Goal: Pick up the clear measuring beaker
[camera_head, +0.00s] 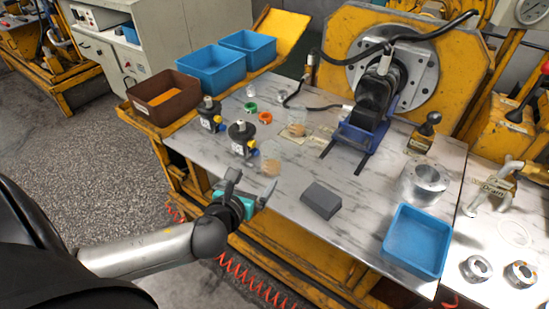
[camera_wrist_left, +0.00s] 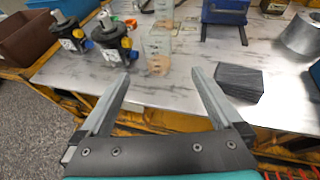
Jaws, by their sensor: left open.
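A clear beaker with an orange-brown lower part (camera_head: 271,158) stands upright near the front edge of the marble-look table. It shows straight ahead in the left wrist view (camera_wrist_left: 157,50). A second, similar clear vessel (camera_head: 297,122) stands behind it, also at the top of the left wrist view (camera_wrist_left: 164,12). My left gripper (camera_head: 250,183) is open and empty at the table's front edge. In the left wrist view its fingers (camera_wrist_left: 160,75) point toward the nearer beaker, which lies beyond the tips, between their lines. My right gripper is not in view.
Two black motor-like parts (camera_head: 242,136) stand left of the beaker. A dark grey block (camera_head: 321,200) lies to its right. A blue stand (camera_head: 359,138) is behind, and a blue bin (camera_head: 417,241) and metal cylinder (camera_head: 424,184) are farther right. Bare table lies between beaker and block.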

